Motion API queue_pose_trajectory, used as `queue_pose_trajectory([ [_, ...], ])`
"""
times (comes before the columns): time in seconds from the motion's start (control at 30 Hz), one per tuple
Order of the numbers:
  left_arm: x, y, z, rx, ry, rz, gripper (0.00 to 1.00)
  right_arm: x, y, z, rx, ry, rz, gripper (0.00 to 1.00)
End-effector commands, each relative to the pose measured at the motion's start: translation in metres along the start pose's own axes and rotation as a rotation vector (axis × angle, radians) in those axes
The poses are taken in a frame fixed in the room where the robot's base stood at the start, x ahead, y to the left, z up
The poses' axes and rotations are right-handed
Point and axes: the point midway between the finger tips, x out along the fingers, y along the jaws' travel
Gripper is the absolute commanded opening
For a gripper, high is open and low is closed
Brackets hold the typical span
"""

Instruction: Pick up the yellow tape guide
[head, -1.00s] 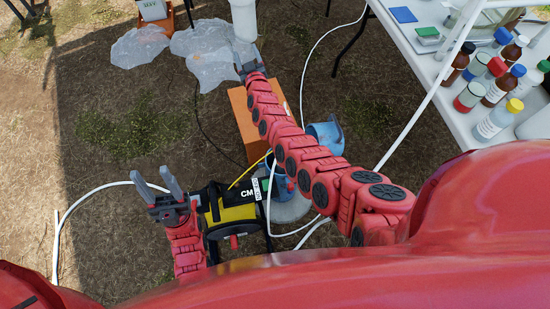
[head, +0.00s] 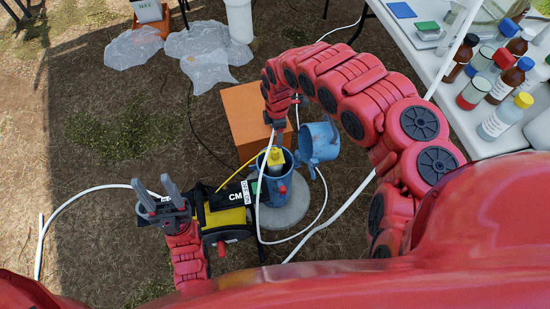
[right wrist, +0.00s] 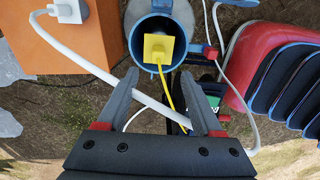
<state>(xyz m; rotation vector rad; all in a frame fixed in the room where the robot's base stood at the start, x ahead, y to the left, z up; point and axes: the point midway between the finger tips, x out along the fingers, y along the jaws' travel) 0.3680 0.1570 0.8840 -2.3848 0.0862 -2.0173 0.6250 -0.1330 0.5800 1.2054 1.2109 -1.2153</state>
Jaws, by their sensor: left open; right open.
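The yellow tape guide (head: 275,159) sits at the mouth of the blue well casing (head: 272,190), and a yellow tape runs from it toward the reel (head: 228,212). In the right wrist view the guide (right wrist: 158,48) is a yellow block at the pipe opening, with the tape trailing down from it. My right gripper (head: 276,138) is above the guide, pointing down. In the right wrist view its fingers (right wrist: 160,82) are spread and empty, with the guide beyond the tips. My left gripper (head: 154,189) is open and empty beside the reel.
An orange box (head: 250,115) stands behind the casing. A blue open lid (head: 320,143) is right beside it. White tubing (head: 325,235) loops around the casing. A white table (head: 455,110) with several bottles is at the right. Bare ground is free at the left.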

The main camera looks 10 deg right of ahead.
Motion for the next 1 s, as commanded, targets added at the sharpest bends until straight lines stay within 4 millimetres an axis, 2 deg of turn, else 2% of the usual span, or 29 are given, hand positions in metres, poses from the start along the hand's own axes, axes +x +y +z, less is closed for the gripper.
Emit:
queue_pose_trajectory([
  [0.03, -0.008, 0.0, 0.001, 0.0, 0.0, 0.0, 0.5, 0.017, 0.0, -0.002, 0.001, 0.005, 0.0, 0.68],
  [0.1, -0.012, 0.001, 0.002, 0.0, 0.0, 0.0, 0.5, 0.034, 0.0, -0.003, 0.001, 0.005, 0.0, 0.68],
  [0.23, -0.017, 0.001, 0.003, 0.0, 0.0, 0.0, 0.5, 0.06, 0.0, -0.002, 0.001, 0.004, 0.0, 0.68],
  [0.57, -0.021, 0.001, 0.004, 0.0, 0.0, 0.0, 0.5, 0.08, 0.002, -0.002, 0.002, 0.003, 0.003, 0.68],
  [0.83, -0.029, 0.002, 0.005, 0.0, 0.0, 0.0, 0.5, 0.115, 0.001, -0.008, 0.004, 0.005, 0.004, 0.68],
  [1.0, -0.032, 0.002, 0.005, 0.0, 0.0, 0.0, 0.5, 0.128, 0.001, -0.007, 0.004, 0.002, 0.004, 0.68],
])
